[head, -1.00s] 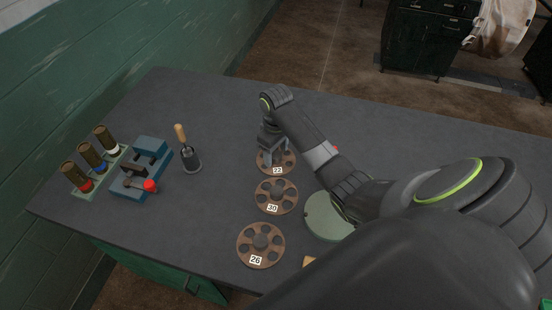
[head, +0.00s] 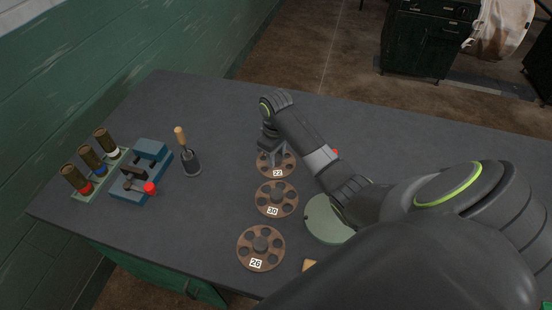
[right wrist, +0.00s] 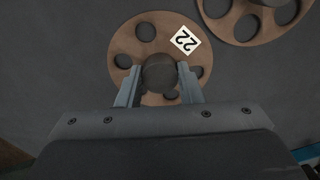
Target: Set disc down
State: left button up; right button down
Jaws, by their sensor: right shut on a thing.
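The brown disc labelled 22 (head: 287,168) is at the far end of a row of three discs on the grey table. My right gripper (head: 274,157) is over it. In the right wrist view its two fingers (right wrist: 159,82) are on either side of the dark centre knob of disc 22 (right wrist: 124,40), shut on it. The disc looks flat and at or very near the table top; I cannot tell any gap. Disc 30 (head: 263,198) and disc 26 (head: 246,254) lie nearer. My left gripper is not in view.
A pale green round plate (head: 322,222) is partly hidden under my right arm. A wooden-handled tool in a dark holder (head: 192,163), a blue fixture (head: 153,150) with a red knob, and a rack of several brass cylinders (head: 83,183) stand left. The table between holder and discs is clear.

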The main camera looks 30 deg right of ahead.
aim_at(276, 157)
notch_tip(276, 157, up, 6)
jog(key=shift+w+f, duration=0.1)
jog(key=shift+f, duration=0.05)
notch_tip(276, 157, up, 2)
jog(key=p, duration=0.2)
jog(key=shift+r+p, duration=0.25)
jog(key=shift+p, duration=0.15)
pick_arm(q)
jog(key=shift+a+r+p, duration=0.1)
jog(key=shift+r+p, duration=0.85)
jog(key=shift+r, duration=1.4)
pick_arm(e)
jog(key=shift+r, duration=0.95)
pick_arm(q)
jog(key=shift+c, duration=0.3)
